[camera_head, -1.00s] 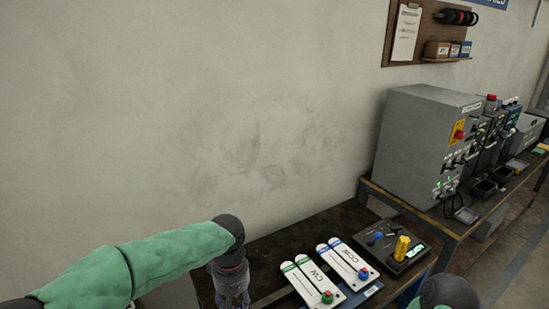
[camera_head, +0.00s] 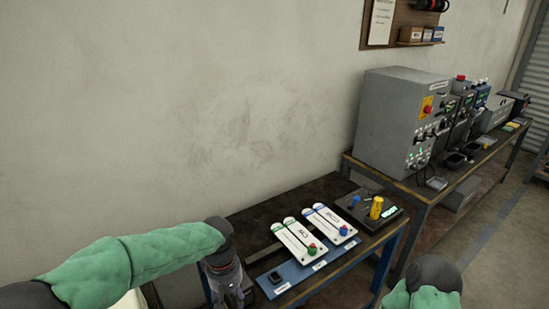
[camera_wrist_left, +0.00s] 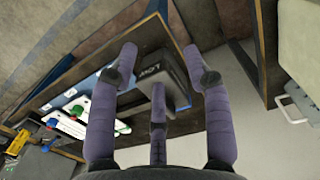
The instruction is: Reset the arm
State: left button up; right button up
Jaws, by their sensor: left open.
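My left gripper (camera_head: 230,294) hangs at the bottom of the head view, at the end of the green-sleeved left arm (camera_head: 150,262), left of the workbench's blue strip. In the left wrist view its purple-grey fingers (camera_wrist_left: 158,66) are spread apart. A dark block with a light label (camera_wrist_left: 170,72) shows beyond and between them; I see no grip on it, and contact is unclear. My right arm (camera_head: 430,285) shows only as a black joint and green sleeve at the lower right. Its gripper is out of view.
The bench holds white CW (camera_head: 301,240) and CCW (camera_head: 329,224) trays, a blue strip (camera_head: 310,268), a small dark item (camera_head: 275,279) and a black tray (camera_head: 384,221) with a yellow cylinder (camera_head: 376,207). A grey cabinet (camera_head: 395,120) stands behind on another bench. Floor is clear at right.

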pick_arm(q)
jog(key=s+d+f+m+h, duration=0.1)
jog(key=s+f, duration=0.2)
jog(key=f, duration=0.6)
jog(key=s+d+f+m+h, duration=0.1)
jog(key=s+f, duration=0.3)
jog(key=f, duration=0.5)
jog(key=s+d+f+m+h, duration=0.1)
jog(key=s+f, duration=0.2)
jog(key=f, duration=0.6)
jog(key=s+a+f, duration=0.1)
jog(key=s+f, duration=0.4)
jog(key=s, duration=0.2)
jog(key=shift+s+a+f+m+t, duration=0.15)
jog(key=shift+f+m+t, duration=0.1)
jog(key=shift+m+t, duration=0.05)
